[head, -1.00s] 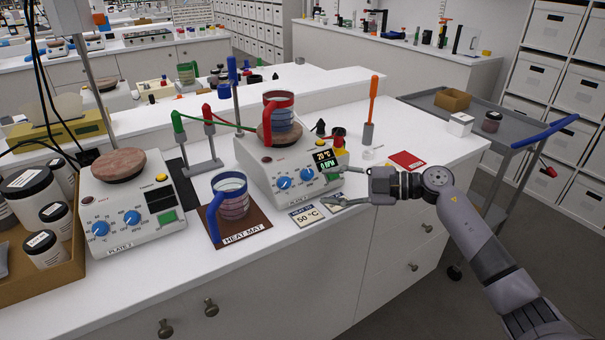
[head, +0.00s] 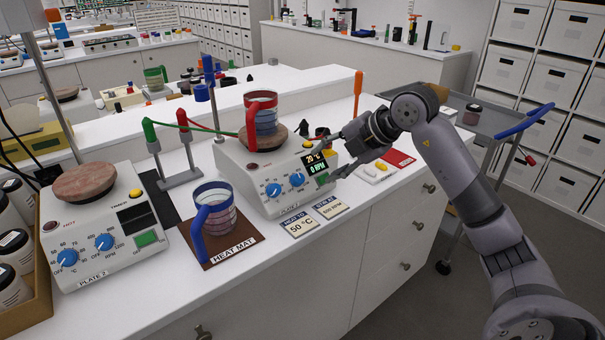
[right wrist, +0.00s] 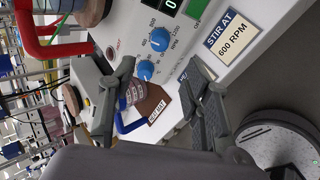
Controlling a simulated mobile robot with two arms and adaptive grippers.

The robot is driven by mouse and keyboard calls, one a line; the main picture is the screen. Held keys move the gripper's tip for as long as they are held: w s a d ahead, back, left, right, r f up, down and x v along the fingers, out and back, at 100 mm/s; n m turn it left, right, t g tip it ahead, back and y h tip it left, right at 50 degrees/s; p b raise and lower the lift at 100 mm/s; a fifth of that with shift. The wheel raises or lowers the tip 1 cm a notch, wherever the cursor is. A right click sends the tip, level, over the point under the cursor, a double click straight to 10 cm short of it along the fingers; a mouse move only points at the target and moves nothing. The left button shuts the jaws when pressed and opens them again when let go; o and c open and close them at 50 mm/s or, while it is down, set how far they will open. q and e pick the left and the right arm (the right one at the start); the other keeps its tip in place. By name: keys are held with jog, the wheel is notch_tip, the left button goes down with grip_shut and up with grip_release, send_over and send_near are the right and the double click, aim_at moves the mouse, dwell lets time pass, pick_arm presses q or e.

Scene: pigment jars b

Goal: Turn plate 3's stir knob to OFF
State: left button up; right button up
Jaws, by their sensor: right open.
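The middle hot plate (head: 238,178) has a label too small to read surely; the unit at left is marked PLATE 2. Its stir knob (head: 297,180) is the right one of two blue knobs, and also shows in the right wrist view (right wrist: 160,38). Its mark is too small to read. The heat knob (head: 273,190) is left of it. The display (head: 315,161) reads 20 °C and 0 RPM. My right gripper (head: 332,163) is open and empty, beside the display, right of and apart from the stir knob. My left gripper is not in view.
A red-handled beaker (head: 261,114) stands on the middle plate. A blue-handled beaker (head: 218,215) stands on the heat mat (head: 240,244). Cards reading 50 °C (head: 299,225) and 600 RPM (head: 330,207) lie in front. A red-and-green stand (head: 178,178) is at left.

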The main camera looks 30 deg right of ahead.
aim_at(301, 178)
jog(key=p+x, duration=0.1)
jog(key=x, duration=0.9)
grip_shut()
dwell(0.4)
